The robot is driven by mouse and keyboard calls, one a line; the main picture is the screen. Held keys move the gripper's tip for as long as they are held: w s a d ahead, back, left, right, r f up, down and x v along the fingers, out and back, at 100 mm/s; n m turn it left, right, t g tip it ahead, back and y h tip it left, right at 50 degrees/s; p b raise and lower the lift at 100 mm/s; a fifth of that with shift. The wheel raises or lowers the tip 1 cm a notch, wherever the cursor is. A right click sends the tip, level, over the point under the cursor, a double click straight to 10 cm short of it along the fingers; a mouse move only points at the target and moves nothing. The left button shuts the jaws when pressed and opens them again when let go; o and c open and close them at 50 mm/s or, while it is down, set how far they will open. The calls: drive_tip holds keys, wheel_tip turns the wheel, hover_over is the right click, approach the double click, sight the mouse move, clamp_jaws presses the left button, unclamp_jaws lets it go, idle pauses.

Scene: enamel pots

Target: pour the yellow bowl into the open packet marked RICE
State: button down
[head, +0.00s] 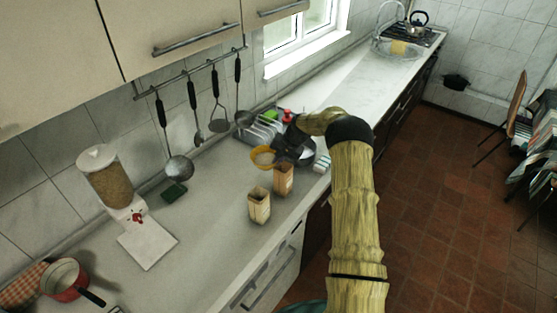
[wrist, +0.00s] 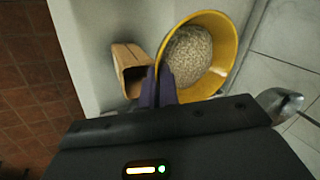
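The yellow bowl (head: 256,163) is above the counter in the head view, left of my gripper (head: 277,156). In the wrist view the yellow bowl (wrist: 231,45) holds pale grain, and my gripper (wrist: 160,86) has its dark fingers closed on the bowl's near rim. Two open-topped packets stand upright on the counter: a pale one (head: 259,208) in front and a browner one (head: 284,182) behind it, close to the bowl. One brown packet (wrist: 129,62) shows beside the bowl in the wrist view, its opening empty-looking. Their markings are too small to read.
A dish rack (head: 262,133) stands behind the bowl. A grain dispenser (head: 108,178), a white board (head: 147,243) and a red pot (head: 66,281) are at left. Ladles (head: 179,168) hang on the wall. The counter (head: 205,235) left of the packets is clear.

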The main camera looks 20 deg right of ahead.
drive_tip(key=shift+s+a+f+t+b, duration=0.3)
drive_tip(key=shift+s+t+b, duration=0.3)
drive_tip(key=shift+b, duration=0.4)
drive_tip(key=shift+a+h+b, duration=0.15)
drive_tip(key=shift+h+b, duration=0.25)
drive_tip(key=shift+b, duration=0.2)
drive_tip(key=shift+s+a+f+n+t+b, duration=0.2)
drive_tip(key=shift+s+n+t+b, duration=0.15)
drive_tip(key=shift+t+b, duration=0.2)
drive_tip(key=shift+s, duration=0.1)
drive_tip(key=shift+s+d+b, duration=0.1)
drive_tip(key=shift+b, duration=0.25)
drive_tip(key=shift+s+a+f+n+t+h+b, duration=0.1)
drive_tip(key=shift+s+a+f+t+h+b, duration=0.2)
drive_tip(key=shift+b, duration=0.75)
drive_tip(key=shift+s+a+f+n+t+h+b, duration=0.1)
drive_tip(key=shift+s+t+b, duration=0.3)
drive_tip(key=shift+b, duration=0.6)
drive_tip(key=shift+s+a+f+n+t+h+b, duration=0.15)
drive_tip(key=shift+s+t+h+b, duration=0.15)
drive_tip(key=shift+b, duration=0.75)
drive_tip(key=shift+s+a+r+t+b, duration=0.25)
drive_tip(key=shift+s+t+b, duration=0.2)
drive_tip(key=shift+b, duration=0.7)
drive_tip(key=shift+s+a+r+t+b, duration=0.2)
drive_tip(key=shift+s+t+b, duration=0.2)
drive_tip(key=shift+b, duration=0.75)
drive_tip(key=shift+s+a+r+t+h+b, duration=0.15)
drive_tip(key=shift+s+t+h+b, duration=0.25)
drive_tip(key=shift+b, duration=1.3)
